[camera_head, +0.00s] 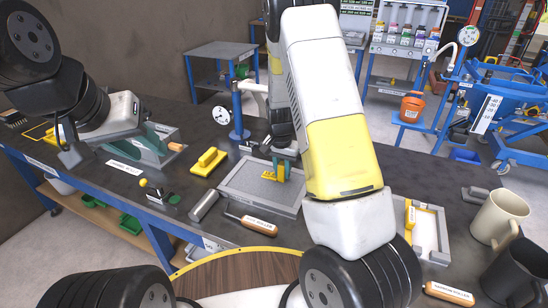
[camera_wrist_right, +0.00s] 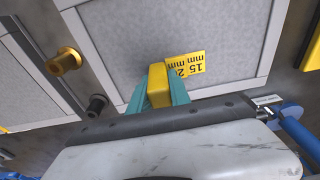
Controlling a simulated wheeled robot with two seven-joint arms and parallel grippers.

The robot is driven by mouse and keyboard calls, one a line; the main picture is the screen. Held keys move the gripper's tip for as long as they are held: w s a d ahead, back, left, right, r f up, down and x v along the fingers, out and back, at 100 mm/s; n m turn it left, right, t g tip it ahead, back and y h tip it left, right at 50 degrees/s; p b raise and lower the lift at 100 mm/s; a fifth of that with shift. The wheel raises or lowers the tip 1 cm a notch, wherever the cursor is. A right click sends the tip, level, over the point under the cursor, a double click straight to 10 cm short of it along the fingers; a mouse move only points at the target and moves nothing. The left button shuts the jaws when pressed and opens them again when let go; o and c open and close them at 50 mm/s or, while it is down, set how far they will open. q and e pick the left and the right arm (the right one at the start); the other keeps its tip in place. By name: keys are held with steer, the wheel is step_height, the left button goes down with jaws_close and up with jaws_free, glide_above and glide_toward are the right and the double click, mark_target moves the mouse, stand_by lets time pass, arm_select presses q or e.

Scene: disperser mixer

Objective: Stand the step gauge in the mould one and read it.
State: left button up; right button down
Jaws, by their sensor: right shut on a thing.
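The yellow step gauge (camera_head: 277,172) is at the middle mould (camera_head: 232,198), a grey-framed tray with a flat grey fill. My right gripper (camera_head: 283,158) is shut on the gauge's block-like grip, from above. In the right wrist view the gauge (camera_wrist_right: 187,66) shows "15", a partly hidden figure and "mm" marks, over the grey fill (camera_wrist_right: 115,50). My right gripper's teal fingers (camera_wrist_right: 158,92) clasp the yellow block. I cannot tell whether the gauge's foot touches the fill.
A yellow-handled float (camera_head: 208,161), a metal cylinder (camera_head: 204,206) and a wooden-handled tool (camera_head: 259,225) lie around the middle mould. Another mould (camera_head: 441,250) with a yellow piece lies at right, beside two mugs (camera_head: 499,218). A blue dial stand (camera_head: 238,118) stands behind.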

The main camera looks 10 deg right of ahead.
steer(key=shift+f, duration=0.15)
steer(key=c, duration=1.1)
jaws_free()
steer(key=r, duration=0.8)
steer(key=shift+s+a, duration=0.3)
steer(key=shift+s, duration=0.1)
steer(key=s+r+n+t+y, duration=0.1)
steer(key=s+r+n, duration=0.1)
steer(key=s+r, duration=0.5)
steer(key=s+a+r+n+t+y, duration=0.1)
steer(key=s+r+n+t, duration=0.1)
steer(key=s+r, duration=0.6)
steer(key=s+a+r+n+t+y, duration=0.1)
steer(key=s+r+n+t, duration=0.1)
steer(key=s+r, duration=0.6)
steer(key=shift+s+r+n, duration=0.15)
steer(key=shift+s+n, duration=0.55)
steer(key=shift+s, duration=0.1)
